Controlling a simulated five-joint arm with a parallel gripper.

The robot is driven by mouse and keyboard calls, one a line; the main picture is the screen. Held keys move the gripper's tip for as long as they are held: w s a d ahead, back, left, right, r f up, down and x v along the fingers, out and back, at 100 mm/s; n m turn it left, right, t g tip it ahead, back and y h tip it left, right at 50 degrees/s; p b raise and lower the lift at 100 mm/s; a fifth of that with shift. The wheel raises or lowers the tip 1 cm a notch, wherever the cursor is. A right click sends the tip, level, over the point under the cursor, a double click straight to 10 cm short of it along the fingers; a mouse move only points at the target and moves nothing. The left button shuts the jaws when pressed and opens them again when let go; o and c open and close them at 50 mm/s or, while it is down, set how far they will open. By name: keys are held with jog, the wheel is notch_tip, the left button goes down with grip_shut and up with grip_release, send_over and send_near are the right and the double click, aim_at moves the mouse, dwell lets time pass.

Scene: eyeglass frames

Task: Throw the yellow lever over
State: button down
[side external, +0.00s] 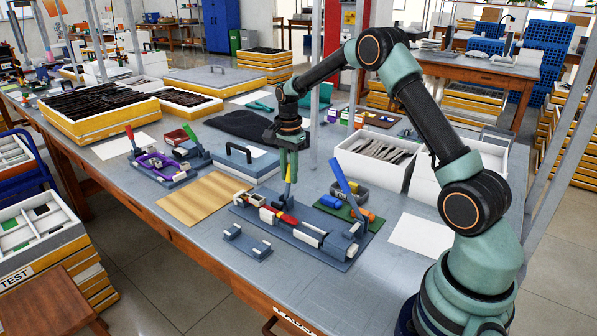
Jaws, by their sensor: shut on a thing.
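The yellow lever (288,172) stands nearly upright on the blue-grey clamping fixture (328,252) in the middle of the table. My gripper (289,177) points straight down and is shut on the lever's upper part. The fingers partly hide the lever, and its lower end meets the fixture behind a red block (288,220). A longer blue lever (343,174) rises, tilted to the left, from the fixture's right end, apart from my gripper.
A wooden board (205,199) lies left of the fixture, and a small two-post stand (247,240) is in front. A white box of dark strips (375,157) stands behind right. A second small fixture (170,160) is farther left.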

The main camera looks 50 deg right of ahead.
aim_at(288, 170)
jog(key=shift+a, duration=0.2)
jog(key=c, duration=1.1)
grip_release()
jog(key=shift+a, duration=0.1)
jog(key=o, duration=0.4)
jog(key=shift+c, duration=0.2)
jog(key=shift+r, duration=3.05)
